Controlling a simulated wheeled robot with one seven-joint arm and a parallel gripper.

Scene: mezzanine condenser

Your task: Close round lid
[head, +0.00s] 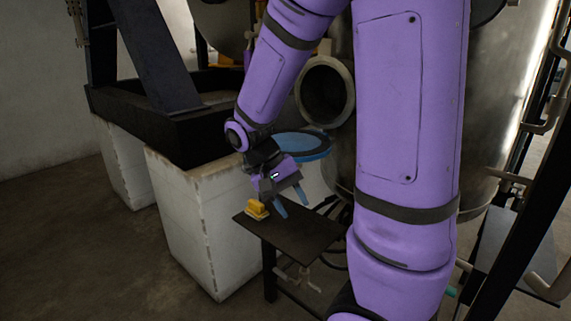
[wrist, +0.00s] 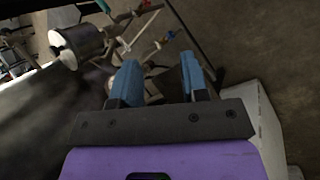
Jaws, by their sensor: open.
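The round lid (head: 312,154) is a blue disc with a dark inner face. It stands swung open, lying nearly flat in the head view, below and left of the round port (head: 325,92) in the metal tank. The port shows a dark, uncovered opening with a pale rim. My gripper (head: 293,205), with blue fingers, is just below the lid and above a small dark table. Its fingers are apart with nothing visible between them. They also show in the wrist view (wrist: 160,72). I cannot make out the lid in the wrist view.
The small dark table (head: 290,240) bears a yellow object (head: 257,209) beside my gripper. A white block (head: 190,220) stands left under a black frame (head: 170,125). Pipes and valves (wrist: 150,35) and a metal cylinder (wrist: 78,45) show in the wrist view. Open floor lies at lower left.

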